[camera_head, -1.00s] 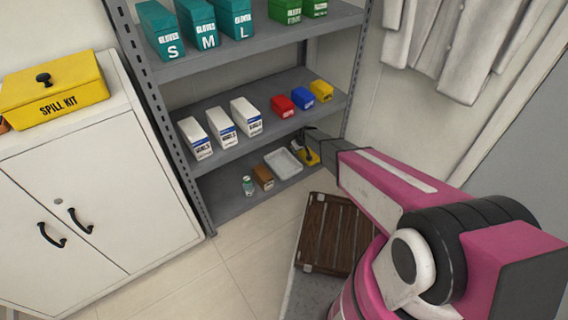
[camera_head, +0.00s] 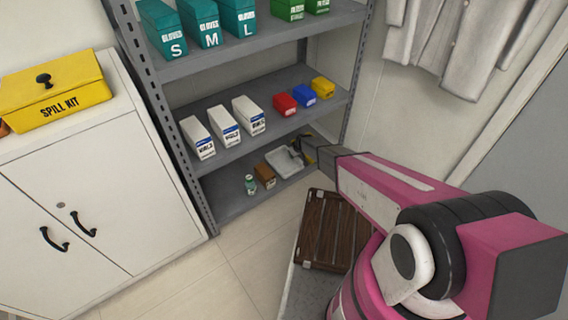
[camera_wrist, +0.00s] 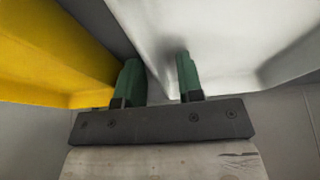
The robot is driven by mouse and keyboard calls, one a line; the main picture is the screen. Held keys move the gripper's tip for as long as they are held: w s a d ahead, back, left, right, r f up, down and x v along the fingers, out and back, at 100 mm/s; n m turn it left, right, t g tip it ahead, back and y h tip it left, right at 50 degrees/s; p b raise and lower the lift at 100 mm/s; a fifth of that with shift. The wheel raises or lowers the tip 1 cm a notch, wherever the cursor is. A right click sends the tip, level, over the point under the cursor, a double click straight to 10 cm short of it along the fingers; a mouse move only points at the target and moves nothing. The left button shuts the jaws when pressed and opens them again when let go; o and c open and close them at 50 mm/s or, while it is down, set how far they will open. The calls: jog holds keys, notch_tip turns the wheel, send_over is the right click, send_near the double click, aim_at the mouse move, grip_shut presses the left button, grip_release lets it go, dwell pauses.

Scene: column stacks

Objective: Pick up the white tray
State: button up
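The white tray (camera_head: 285,162) sits on the bottom shelf, at the right of a brown box. My gripper (camera_head: 308,150) reaches in from the right to its right side and hides part of it. In the wrist view the tray (camera_wrist: 235,35) fills the upper right. My gripper (camera_wrist: 158,75) has its two green fingers apart, with the left finger in the gap beside a yellow bin (camera_wrist: 45,60) and the right finger over the white tray wall. The tray's edge seems to lie between the fingers; contact cannot be told.
A brown box (camera_head: 265,175) and a small bottle (camera_head: 250,185) stand left of the tray. The middle shelf (camera_head: 190,103) above holds white boxes and red, blue (camera_head: 304,95) and yellow bins. A brown slatted crate (camera_head: 325,232) is in front of the rack.

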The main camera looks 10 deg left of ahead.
grip_shut()
jog(key=shift+r, duration=0.2)
